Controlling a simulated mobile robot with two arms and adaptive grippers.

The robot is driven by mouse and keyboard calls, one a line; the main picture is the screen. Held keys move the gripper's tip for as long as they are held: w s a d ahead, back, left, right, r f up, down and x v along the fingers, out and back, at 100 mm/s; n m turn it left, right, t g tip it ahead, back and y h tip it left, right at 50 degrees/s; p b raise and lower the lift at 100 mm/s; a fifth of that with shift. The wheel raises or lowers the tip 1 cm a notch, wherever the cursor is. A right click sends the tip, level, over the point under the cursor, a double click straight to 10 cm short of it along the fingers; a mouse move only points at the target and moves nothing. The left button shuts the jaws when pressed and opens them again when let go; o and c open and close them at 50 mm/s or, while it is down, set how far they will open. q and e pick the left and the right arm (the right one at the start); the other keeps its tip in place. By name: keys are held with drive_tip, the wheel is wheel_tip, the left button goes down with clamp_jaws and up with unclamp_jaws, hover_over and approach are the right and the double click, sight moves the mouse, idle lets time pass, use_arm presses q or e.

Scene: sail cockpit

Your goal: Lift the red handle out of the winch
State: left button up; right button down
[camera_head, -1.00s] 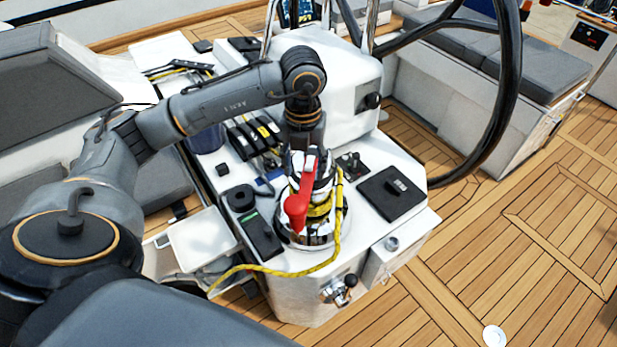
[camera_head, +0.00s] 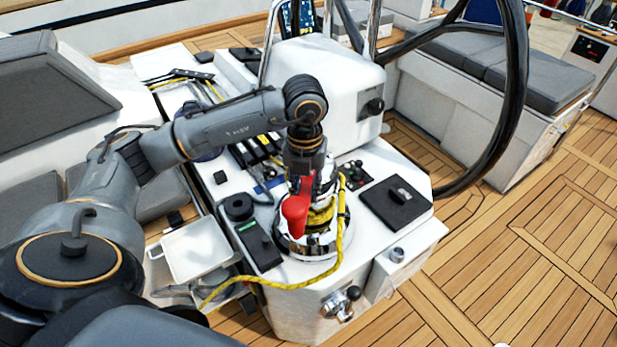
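The red handle (camera_head: 295,212) sits at the shiny metal winch (camera_head: 318,243), its thick knob end toward me. Its far end is partly covered by my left gripper (camera_head: 301,184). My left gripper points down over the winch from above, at the handle's far end. Its fingers are small and mostly hidden by the handle, so whether they are closed on it does not show. A yellow rope (camera_head: 320,214) is wound on the winch drum. My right gripper is out of view.
The winch stands on a white console (camera_head: 297,300) with a black square hatch (camera_head: 396,204), a small joystick panel (camera_head: 355,172) and rope clutches beside it. The yellow rope trails off to the lower left. A black steering wheel (camera_head: 512,110) stands at right. Open teak deck (camera_head: 500,270) lies right of the console.

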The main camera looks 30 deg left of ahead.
sight(306, 191)
use_arm(q)
clamp_jaws()
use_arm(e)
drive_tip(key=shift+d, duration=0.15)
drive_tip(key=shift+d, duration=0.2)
use_arm(q)
drive_tip(key=shift+r, duration=0.15)
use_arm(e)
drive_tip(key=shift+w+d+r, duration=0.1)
